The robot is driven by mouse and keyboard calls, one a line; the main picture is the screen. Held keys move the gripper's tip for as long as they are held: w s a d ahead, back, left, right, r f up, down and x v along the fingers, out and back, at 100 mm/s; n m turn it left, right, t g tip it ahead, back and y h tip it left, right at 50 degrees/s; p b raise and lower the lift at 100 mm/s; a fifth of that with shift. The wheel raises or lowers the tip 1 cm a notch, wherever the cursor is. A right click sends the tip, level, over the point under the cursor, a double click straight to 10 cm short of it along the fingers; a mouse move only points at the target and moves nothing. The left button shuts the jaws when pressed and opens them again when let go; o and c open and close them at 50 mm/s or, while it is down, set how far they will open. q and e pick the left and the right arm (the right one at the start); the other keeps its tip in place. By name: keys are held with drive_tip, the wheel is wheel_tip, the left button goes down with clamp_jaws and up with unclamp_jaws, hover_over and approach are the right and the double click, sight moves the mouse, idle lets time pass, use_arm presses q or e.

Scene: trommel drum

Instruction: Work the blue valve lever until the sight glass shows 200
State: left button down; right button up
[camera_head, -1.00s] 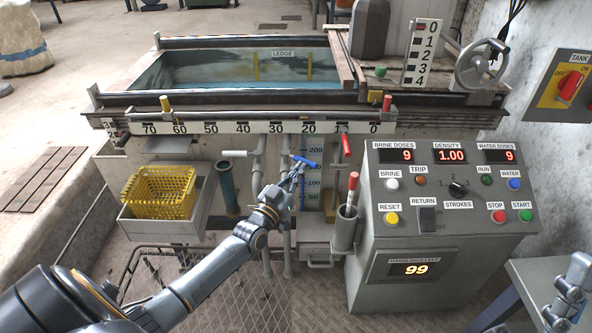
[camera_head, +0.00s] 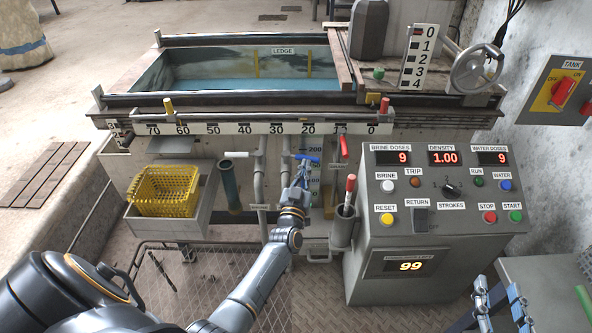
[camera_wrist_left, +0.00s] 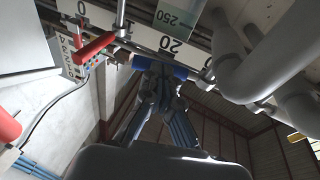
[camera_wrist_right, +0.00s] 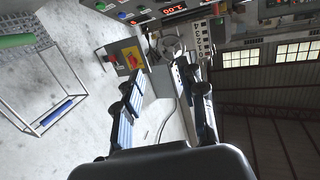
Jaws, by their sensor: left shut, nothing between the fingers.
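The blue valve lever (camera_head: 308,158) sits on a pipe at the front of the tank, in front of the sight glass scale (camera_head: 315,180). The scale's 200 mark shows just behind the lever; the liquid level in the glass cannot be made out. My left gripper (camera_head: 304,170) is shut and empty, its fingertips at the lever from below. In the left wrist view the blue lever (camera_wrist_left: 158,66) lies right across the fingertips; contact is likely but not certain.
A white lever (camera_head: 236,154) and a red lever (camera_head: 344,147) flank the blue one. A red-handled tool stands in a grey holder (camera_head: 343,225). The control panel (camera_head: 440,255) stands to the right, a yellow basket (camera_head: 165,190) to the left.

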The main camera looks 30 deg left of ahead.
use_arm(q)
drive_tip(key=shift+w+r, duration=0.1)
drive_tip(key=shift+w, duration=0.85)
use_arm(e)
drive_tip(key=shift+s+d+f+g, duration=0.1)
drive_tip(key=shift+f+g, duration=0.1)
drive_tip(key=shift+f, duration=0.2)
drive_tip(key=shift+s+d+f+g, duration=0.1)
drive_tip(key=shift+f+g, duration=0.1)
drive_tip(key=shift+f, duration=0.15)
use_arm(q)
drive_tip(key=shift+d, duration=0.1)
